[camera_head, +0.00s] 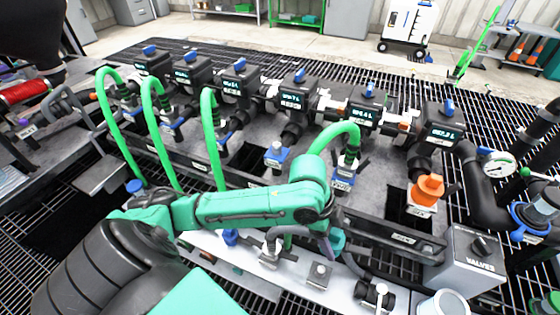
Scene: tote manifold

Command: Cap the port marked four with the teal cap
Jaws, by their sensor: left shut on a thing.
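My left arm comes in from the lower left and reaches to the middle. Its gripper (332,232) is small and partly hidden behind the arm, near the front edge of the manifold. It is shut on a small teal piece, which looks like the teal cap (338,241). The manifold ports stand in a row behind it. One port has a blue collar and no hose (277,155). Another at the right carries an orange cap (428,190). The number tags are too small to read, so I cannot tell which is port four. My right gripper is not in view.
Green hoses (207,110) arch over the left ports, and another hose (335,135) rises behind my arm. A grey valve box (470,262) stands at the lower right. A pressure gauge (497,164) is at the right. A light front ledge (340,285) carries small fittings.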

